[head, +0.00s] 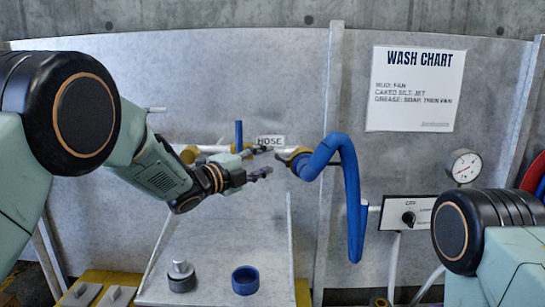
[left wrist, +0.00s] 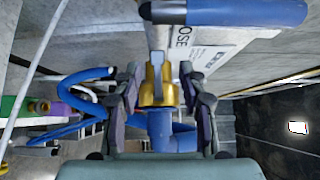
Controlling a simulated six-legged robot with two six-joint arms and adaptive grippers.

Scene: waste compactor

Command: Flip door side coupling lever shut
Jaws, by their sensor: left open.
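My left gripper (head: 266,162) is open, its fingertips just left of a brass coupling (head: 290,155) at the end of the blue hose. In the left wrist view, the gripper (left wrist: 166,92) has one finger on each side of the brass coupling (left wrist: 155,88), with visible gaps. In the head view the lever is too small to make out. My right gripper is outside both views; only part of my right arm shows.
A blue valve handle (head: 239,135) stands upright on the pipe behind my left gripper. The blue hose (head: 353,200) hangs on the right. A selector box (head: 408,214) and a gauge (head: 463,166) are farther right. A blue ring (head: 245,280) sits on the panel below.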

